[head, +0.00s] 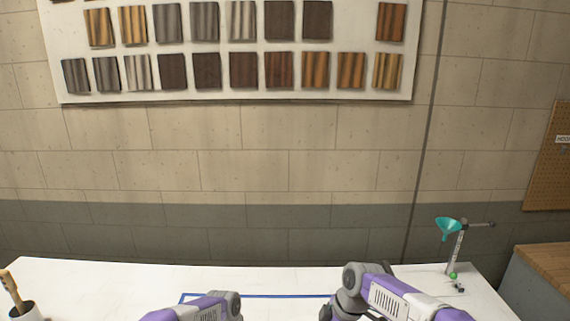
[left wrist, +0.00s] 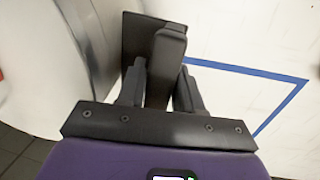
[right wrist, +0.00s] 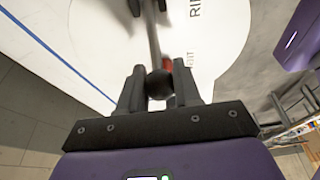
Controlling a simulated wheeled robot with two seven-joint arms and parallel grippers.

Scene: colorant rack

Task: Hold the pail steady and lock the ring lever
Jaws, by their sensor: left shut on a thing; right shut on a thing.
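In the left wrist view my left gripper (left wrist: 161,75) is shut on an upright black handle (left wrist: 168,45). The pail (left wrist: 45,65), a pale curved wall, is just left of it. In the right wrist view my right gripper (right wrist: 160,78) is shut on the black ball knob (right wrist: 158,86) of the ring lever (right wrist: 153,42), a thin grey bar with a red part (right wrist: 167,62) beside it. The bar runs over a round white surface (right wrist: 215,35) with partly hidden lettering. Neither the fingertips nor the pail shows in the head view. Whether the lever lies flat against the ring cannot be told.
The white table (head: 120,275) carries a blue tape outline (head: 285,296). A teal funnel (head: 448,228) on a stand is at the right, and a cup with a brush (head: 22,311) at the left. A sample board (head: 235,98) hangs on the wall behind.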

